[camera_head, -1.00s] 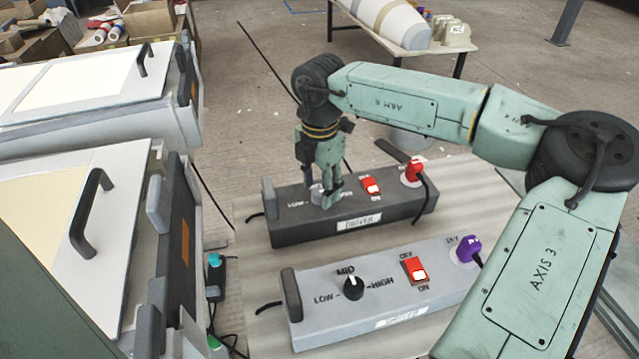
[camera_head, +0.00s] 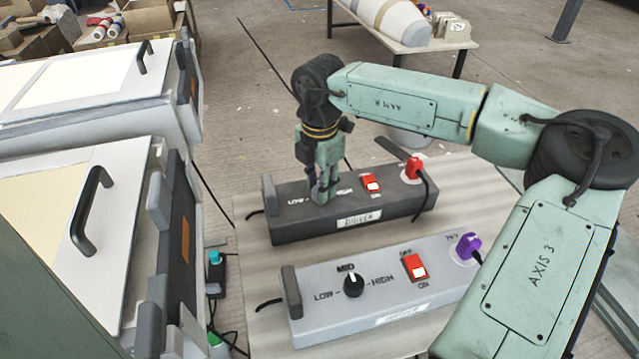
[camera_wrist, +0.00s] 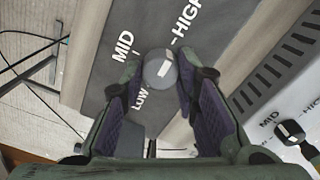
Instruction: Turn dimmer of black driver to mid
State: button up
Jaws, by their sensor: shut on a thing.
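The black driver (camera_head: 290,228) lies on the bench, with LOW, MID and HIGH lettering around its dimmer knob. The round grey knob (camera_wrist: 158,70) shows in the wrist view with a light mark on its upper right part, on the side towards HIGH; its exact setting is hard to tell. My gripper (camera_head: 322,197) points down over the driver's left half and hides the knob in the head view. In the wrist view my gripper (camera_wrist: 160,78) has one finger on each side of the knob, shut on it.
A grey driver (camera_head: 375,296) lies in front, its black dimmer (camera_head: 353,284) pointing to MID. Both drivers have red rocker switches; the black one has a red plug (camera_head: 413,168), the grey one a purple plug (camera_head: 467,245). White moulds with handles (camera_head: 92,212) stand at left.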

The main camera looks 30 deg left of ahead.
grip_shut()
jog(key=shift+f+n+b, duration=0.1)
jog(key=shift+n+b, duration=0.2)
jog(key=shift+b, duration=0.05)
jog(key=n+b, duration=0.2)
jog(key=shift+f+n, duration=0.1)
jog(key=shift+n, duration=0.2)
jog(key=n+b, duration=0.3)
jog(key=n, duration=0.2)
jog(key=n+b, duration=0.1)
jog(key=n, duration=0.4)
jog(key=shift+r, duration=0.2)
jog(key=shift+n+b, duration=0.3)
jog(key=shift+n, duration=1.9)
